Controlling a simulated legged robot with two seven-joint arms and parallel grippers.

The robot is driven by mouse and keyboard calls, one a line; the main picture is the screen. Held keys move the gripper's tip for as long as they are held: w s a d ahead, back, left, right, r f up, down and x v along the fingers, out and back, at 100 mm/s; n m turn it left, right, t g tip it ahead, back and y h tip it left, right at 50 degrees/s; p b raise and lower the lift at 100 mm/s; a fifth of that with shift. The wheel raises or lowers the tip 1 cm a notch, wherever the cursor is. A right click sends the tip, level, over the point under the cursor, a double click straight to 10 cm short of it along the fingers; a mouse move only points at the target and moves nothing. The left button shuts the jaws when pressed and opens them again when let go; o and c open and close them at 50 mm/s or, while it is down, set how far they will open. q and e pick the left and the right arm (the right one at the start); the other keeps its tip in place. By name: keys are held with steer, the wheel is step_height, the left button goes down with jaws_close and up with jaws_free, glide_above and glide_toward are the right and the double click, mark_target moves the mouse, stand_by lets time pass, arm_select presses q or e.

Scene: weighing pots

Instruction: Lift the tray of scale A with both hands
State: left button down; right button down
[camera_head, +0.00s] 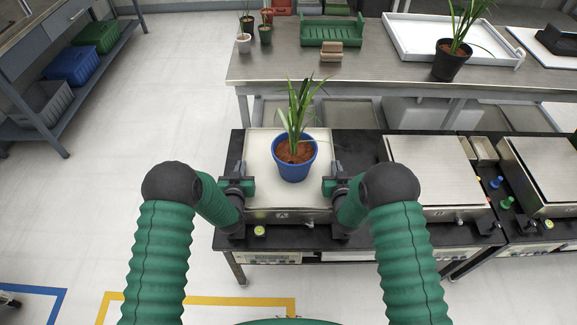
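A scale with a pale, flat square tray (261,152) stands on the black table. A blue pot (294,168) with brown soil and a green leafy plant (297,118) stands upright on this tray. My wrists partly hide both side edges. I cannot tell whether the fingers are closed on the tray.
Two more scales, one with a metal tray (432,168) and one further right (550,165), stand to the right. Small coloured knobs (507,202) lie between them. Behind is a metal bench (390,75) with a black pot (452,62).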

stand_by(0.5)
